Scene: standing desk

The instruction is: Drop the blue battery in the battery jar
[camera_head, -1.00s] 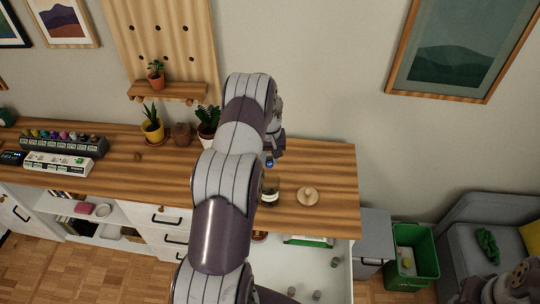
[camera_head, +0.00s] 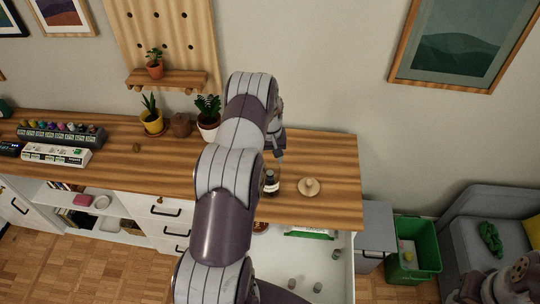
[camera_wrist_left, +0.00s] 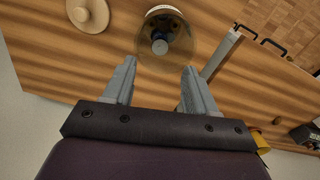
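The battery jar (camera_head: 271,188) is a glass jar with a pale label, on the wooden desk under my left gripper. In the left wrist view its round glass rim (camera_wrist_left: 143,22) shows from above. The blue battery (camera_wrist_left: 161,44) appears end-on within the outline of the jar; its exact height there is hard to tell. My left gripper (camera_head: 279,154) is above the jar. In the left wrist view its two fingers (camera_wrist_left: 158,82) are apart with nothing between them.
A round wooden lid (camera_head: 309,187) lies right of the jar. Several small batteries (camera_head: 317,287) stand in the open white drawer (camera_head: 265,277) below. A potted plant (camera_head: 208,117) stands behind my left arm. Chargers (camera_head: 58,155) are far left. A green bin (camera_head: 415,245) stands right.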

